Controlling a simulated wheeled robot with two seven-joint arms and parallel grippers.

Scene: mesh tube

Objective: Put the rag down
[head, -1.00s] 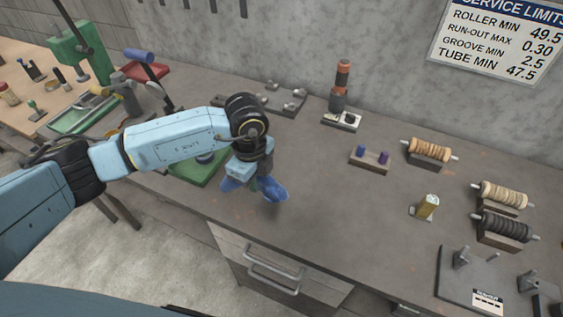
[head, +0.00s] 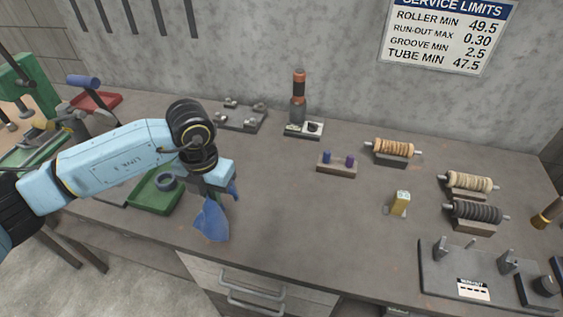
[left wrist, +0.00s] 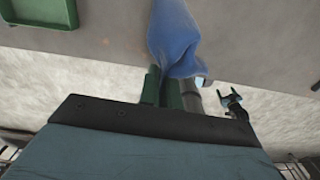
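The blue rag (head: 211,221) hangs from my left gripper (head: 215,190) at the front left of the grey bench. In the left wrist view the rag (left wrist: 173,38) bunches at the ends of the fingers (left wrist: 165,88), which look shut on it. The rag's lower end is over the bench near its front edge; I cannot tell whether it touches the top. The held part is mostly hidden. A small dark forked part (left wrist: 234,101) at the right of the left wrist view may be my right gripper; its state is unclear.
A green tray (head: 152,196) with a dark ring lies just left of the gripper. The bench between rag and yellow block is clear.

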